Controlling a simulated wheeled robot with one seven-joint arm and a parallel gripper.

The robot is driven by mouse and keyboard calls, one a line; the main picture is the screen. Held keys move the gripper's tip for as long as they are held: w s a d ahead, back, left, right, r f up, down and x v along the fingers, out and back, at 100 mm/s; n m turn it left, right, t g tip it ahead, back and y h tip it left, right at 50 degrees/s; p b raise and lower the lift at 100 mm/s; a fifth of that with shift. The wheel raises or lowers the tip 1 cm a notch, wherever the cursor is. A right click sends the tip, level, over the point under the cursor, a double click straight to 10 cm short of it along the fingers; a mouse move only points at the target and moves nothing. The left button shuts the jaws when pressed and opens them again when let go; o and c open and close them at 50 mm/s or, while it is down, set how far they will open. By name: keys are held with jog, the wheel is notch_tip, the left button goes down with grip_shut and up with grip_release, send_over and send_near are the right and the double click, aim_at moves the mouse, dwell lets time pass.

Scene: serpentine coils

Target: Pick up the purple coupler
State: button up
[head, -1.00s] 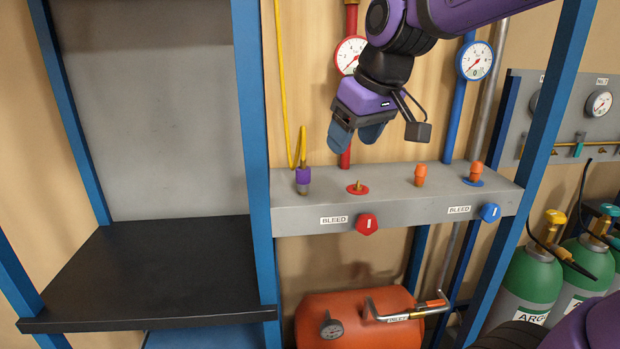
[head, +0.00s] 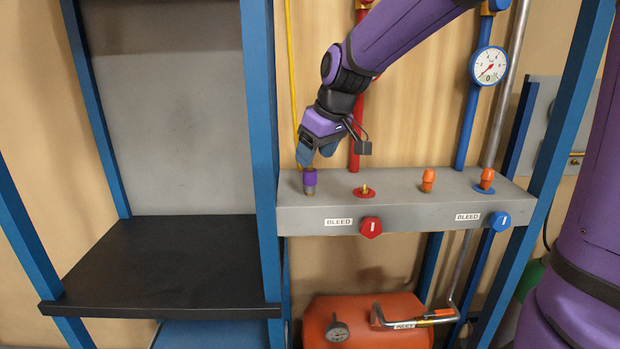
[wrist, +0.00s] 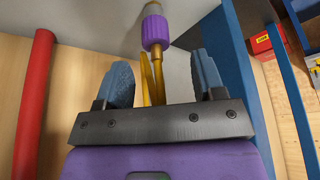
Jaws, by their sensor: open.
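My gripper (head: 318,163) is right above the coupler in the head view and partly hides the hose. In the wrist view the purple coupler (wrist: 155,31) lies just beyond the fingertips, roughly centred between them. My gripper (wrist: 160,80) is open there, with the yellow hose between its two blue fingers. Nothing is clamped.
The grey manifold (head: 400,205) also carries a red-ringed brass port (head: 364,191), orange caps (head: 428,180) and red and blue bleed knobs (head: 371,227). A blue post (head: 262,120) stands close left of the coupler. A red pipe (wrist: 33,100) runs beside my gripper.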

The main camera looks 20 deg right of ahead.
aim_at(310, 170)
jog(key=shift+x, duration=2.7)
jog(key=shift+w+d, duration=0.15)
jog(key=shift+w, duration=0.05)
jog(key=c, duration=1.1)
